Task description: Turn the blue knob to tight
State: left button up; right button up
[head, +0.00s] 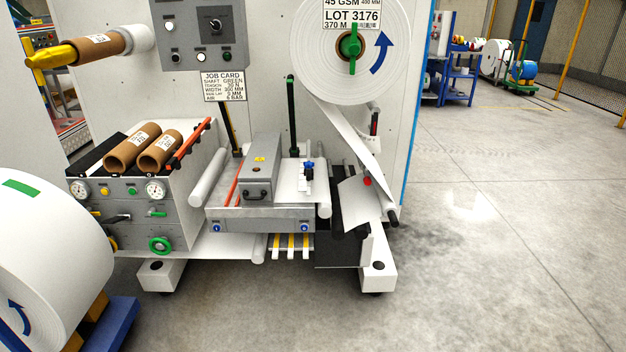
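A small blue knob (308,166) stands on top of a dark post on the flat metal bed (262,213) in the middle of the machine, right of a grey box (262,170) with a handle. Two small round blue parts, left (217,228) and right (303,228), sit on the bed's front face. They are too small to tell whether they are knobs. I cannot read a tight mark or the turn of any of them. Neither of my grippers is in view.
A white roll on a blue pallet (120,318) stands at the lower left. A bench (190,180) with gauges, a green handwheel (160,245) and cardboard cores is left of the bed. White machine feet (378,278) stick out in front. The floor (500,230) to the right is clear.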

aim_at(308, 166)
jog(key=z, duration=0.65)
jog(key=i, duration=0.35)
jog(key=z, duration=0.95)
jog(key=i, duration=2.25)
jog(key=u, duration=1.3)
jog(key=i, duration=0.7)
jog(key=u, duration=0.85)
